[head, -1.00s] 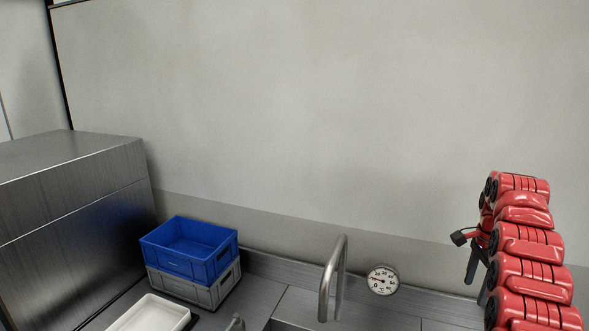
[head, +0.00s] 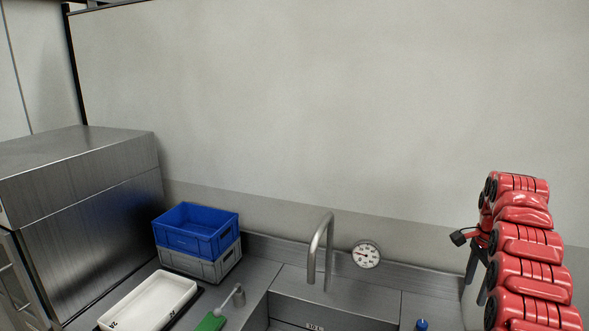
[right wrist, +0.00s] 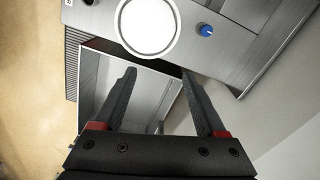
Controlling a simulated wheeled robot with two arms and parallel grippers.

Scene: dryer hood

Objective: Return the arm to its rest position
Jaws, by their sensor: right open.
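My right arm (head: 527,255) is red and stands raised and folded at the right edge of the head view. Its dark gripper (head: 476,264) hangs on the arm's left side, in front of the wall and apart from the counter. In the right wrist view the gripper (right wrist: 158,98) has its two dark fingers spread, with nothing between them. My left arm and left gripper are in neither view.
A steel counter with a tap (head: 316,250) and a round dial (head: 366,255) runs below. A blue crate (head: 196,231) sits on a grey crate (head: 200,264). A white tray (head: 150,303) and steel hood (head: 85,200) are left. A blue knob (head: 421,324) shows low right.

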